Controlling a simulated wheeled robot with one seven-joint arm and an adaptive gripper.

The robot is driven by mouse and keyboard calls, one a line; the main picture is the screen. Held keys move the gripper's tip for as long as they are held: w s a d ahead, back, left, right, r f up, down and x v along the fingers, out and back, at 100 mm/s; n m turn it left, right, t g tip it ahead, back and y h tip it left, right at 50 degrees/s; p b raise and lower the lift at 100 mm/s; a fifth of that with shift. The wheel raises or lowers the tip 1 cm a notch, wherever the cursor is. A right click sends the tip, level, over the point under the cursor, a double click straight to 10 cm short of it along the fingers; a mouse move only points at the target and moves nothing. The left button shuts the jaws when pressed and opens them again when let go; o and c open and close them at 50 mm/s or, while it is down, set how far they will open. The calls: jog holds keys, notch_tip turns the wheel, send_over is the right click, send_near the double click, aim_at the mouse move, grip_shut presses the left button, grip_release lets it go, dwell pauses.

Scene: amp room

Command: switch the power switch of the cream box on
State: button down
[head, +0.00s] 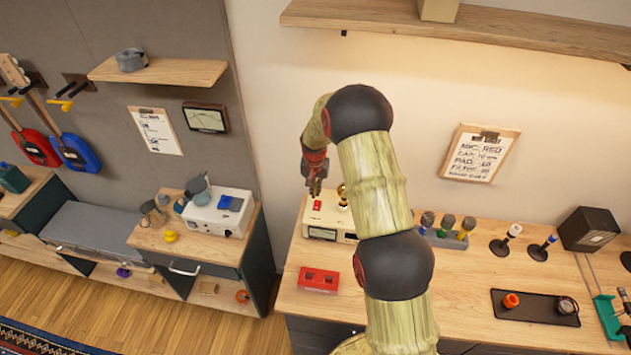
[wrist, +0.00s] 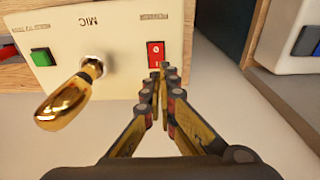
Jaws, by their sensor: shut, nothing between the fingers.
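The cream box (head: 312,220) stands on the wooden bench, behind my arm in the head view. Its panel with upside-down lettering fills the upper left of the wrist view (wrist: 118,30). A red rocker switch (wrist: 155,52) sits on that panel; it also shows in the head view (head: 317,205). A gold lever (wrist: 70,97) and a green button (wrist: 42,57) are on the same panel. My gripper (wrist: 165,70) is shut and empty, its tips at the red switch's near edge; I cannot tell if they touch. It also shows in the head view (head: 315,188), above the box.
A red two-hole block (head: 318,281) lies on the bench in front of the box. A grey rack (head: 450,238) with several microphones stands to the right. A black tray (head: 535,310) lies farther right. A white device (head: 218,215) stands on the left cabinet, across a gap.

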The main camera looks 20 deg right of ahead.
aim_at(316, 201)
jog(key=shift+w+d+f+p, duration=0.1)
jog(key=shift+f+p, duration=0.15)
jog(key=shift+f, duration=0.9)
jog(key=shift+w+d+f+p, duration=0.1)
jog(key=shift+f+p, duration=0.15)
jog(key=shift+f, duration=0.85)
